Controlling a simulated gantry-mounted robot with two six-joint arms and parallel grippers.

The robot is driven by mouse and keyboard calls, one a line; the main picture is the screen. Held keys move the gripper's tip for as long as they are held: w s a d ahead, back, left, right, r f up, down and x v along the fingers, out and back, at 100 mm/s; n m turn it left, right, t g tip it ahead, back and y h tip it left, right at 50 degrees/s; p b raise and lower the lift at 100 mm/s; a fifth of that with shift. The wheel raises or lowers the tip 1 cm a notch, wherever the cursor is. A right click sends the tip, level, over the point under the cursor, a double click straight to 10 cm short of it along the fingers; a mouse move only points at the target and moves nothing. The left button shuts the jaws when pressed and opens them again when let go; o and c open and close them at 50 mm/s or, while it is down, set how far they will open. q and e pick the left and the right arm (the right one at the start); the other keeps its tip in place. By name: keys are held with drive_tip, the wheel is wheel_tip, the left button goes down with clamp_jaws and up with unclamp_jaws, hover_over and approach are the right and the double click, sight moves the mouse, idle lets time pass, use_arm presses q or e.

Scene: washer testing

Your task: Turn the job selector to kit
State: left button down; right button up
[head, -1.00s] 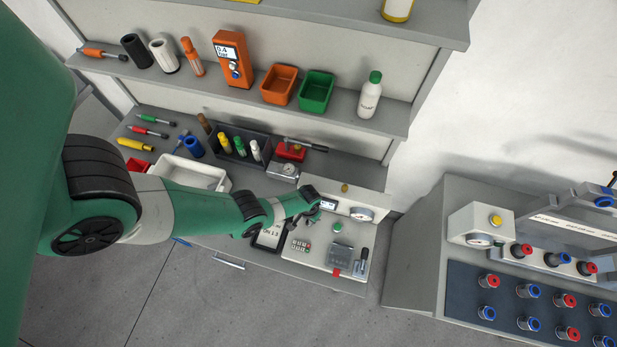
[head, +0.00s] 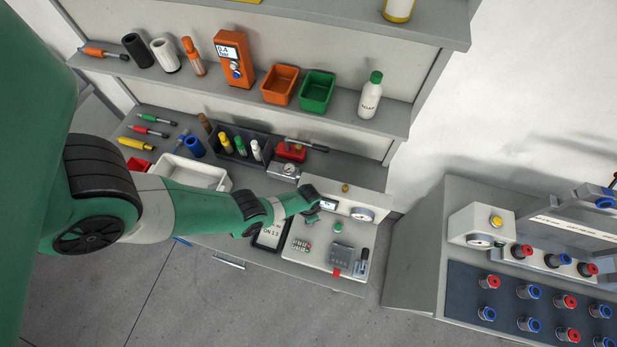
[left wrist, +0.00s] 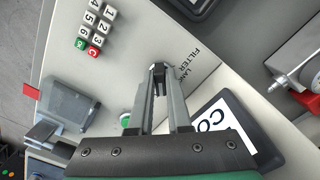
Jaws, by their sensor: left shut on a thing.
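The job selector looks like a small dark knob (left wrist: 159,70) on the light panel of the bench tester, with printed words such as "FILTER" beside it in the left wrist view. My left gripper (left wrist: 158,80) has its fingers close together around this knob, shut on it. The fingers hide most of the knob, and I cannot read which label it points to. In the head view my left gripper (head: 315,215) is over the tester panel (head: 312,258), beside its small display (head: 328,204), and my wrist covers the knob. My right gripper is in neither view.
Near the gripper are a keypad (left wrist: 96,24), a green button (left wrist: 125,118), a grey clear-lidded box (left wrist: 70,104) and a framed sign (left wrist: 235,125). In the head view a gauge (head: 362,214) stands behind, and a white tray (head: 190,172) lies left.

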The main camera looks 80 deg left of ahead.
use_arm(q)
drive_tip(key=shift+m, duration=1)
drive_tip(key=c, duration=0.9)
unclamp_jaws()
drive_tip(key=shift+o, duration=0.2)
